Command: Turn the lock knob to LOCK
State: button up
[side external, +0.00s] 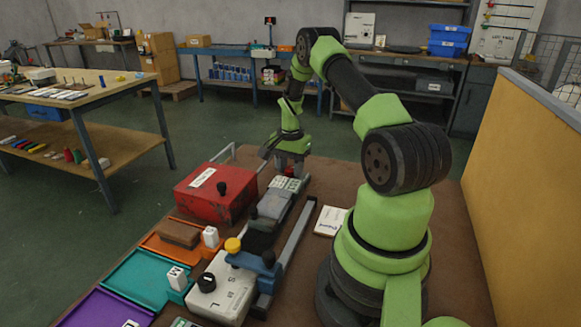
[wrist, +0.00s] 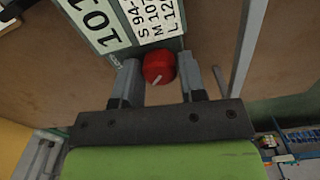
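The round red lock knob (wrist: 158,66) with a white pointer mark sits between the two fingers of my gripper (wrist: 158,72) in the wrist view. The mark slants toward the lower left of that picture. One finger is on each side of the knob, very close to it; I cannot tell if they touch it. The knob is at the edge of a panel with a printed size label (wrist: 128,22). In the side view my gripper (side external: 288,165) is low at the far end of the bench device, and the knob (side external: 289,172) shows only as a small red spot.
Orange (side external: 172,250), teal (side external: 135,278) and purple (side external: 105,310) trays line the bench's left edge. A long grey bar (side external: 298,232) runs right of the device. A white booklet (side external: 329,220) lies near my base.

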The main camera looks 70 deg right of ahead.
jog(key=c, duration=0.5)
jog(key=shift+o, duration=0.3)
jog(key=shift+m, duration=0.8)
jog(key=o, duration=0.9)
